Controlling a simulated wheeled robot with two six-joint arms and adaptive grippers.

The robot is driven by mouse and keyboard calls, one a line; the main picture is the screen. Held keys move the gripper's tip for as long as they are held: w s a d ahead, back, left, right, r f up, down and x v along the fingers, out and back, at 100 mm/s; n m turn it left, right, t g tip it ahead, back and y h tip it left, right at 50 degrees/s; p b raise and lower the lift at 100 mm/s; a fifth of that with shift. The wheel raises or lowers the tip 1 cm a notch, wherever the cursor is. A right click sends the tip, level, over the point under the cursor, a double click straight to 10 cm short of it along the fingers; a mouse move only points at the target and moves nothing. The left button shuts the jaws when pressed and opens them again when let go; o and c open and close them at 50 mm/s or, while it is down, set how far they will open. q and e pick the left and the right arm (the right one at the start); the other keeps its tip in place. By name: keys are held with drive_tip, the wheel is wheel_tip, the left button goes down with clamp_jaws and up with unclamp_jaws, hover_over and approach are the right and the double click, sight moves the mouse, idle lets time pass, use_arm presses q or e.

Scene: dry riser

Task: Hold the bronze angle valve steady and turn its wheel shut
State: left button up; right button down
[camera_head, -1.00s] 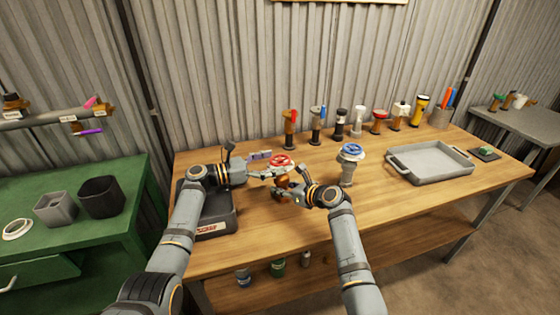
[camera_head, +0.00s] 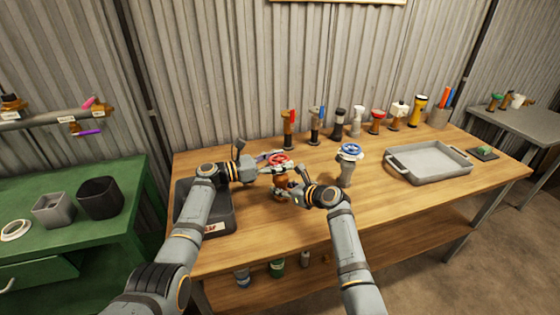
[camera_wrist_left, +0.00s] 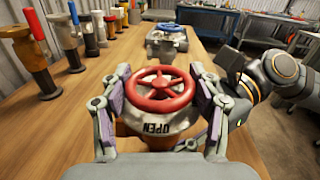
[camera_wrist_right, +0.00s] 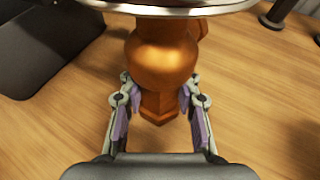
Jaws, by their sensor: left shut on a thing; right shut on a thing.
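The bronze angle valve (camera_head: 282,183) stands on the wooden bench, with its red wheel (camera_head: 279,159) on top. My right gripper (camera_wrist_right: 158,85) is shut on the lower bronze body (camera_wrist_right: 160,55), below the plate. The body stands upright between its fingers. In the head view both grippers partly hide the valve.
A blue-wheeled valve (camera_head: 348,165) stands just right of my right gripper. A grey tray (camera_head: 395,165) lies farther right. Several fittings and a yellow torch (camera_head: 419,108) line the back. A dark case (camera_head: 220,215) lies under my left arm. The bench front is clear.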

use_arm(q)
drive_tip(key=shift+w+f+g, duration=0.1)
drive_tip(key=shift+w+g, duration=0.05)
drive_tip(key=shift+g, duration=0.15)
drive_tip(key=shift+m+g+h, duration=0.3)
drive_tip(key=shift+m+g, duration=0.5)
drive_tip(key=shift+g, duration=0.1)
drive_tip(key=o, duration=1.2)
drive_tip(key=shift+c, duration=0.2)
drive_tip(key=shift+a, duration=0.1)
drive_tip(key=v, duration=1.2)
drive_tip(key=shift+f, duration=0.15)
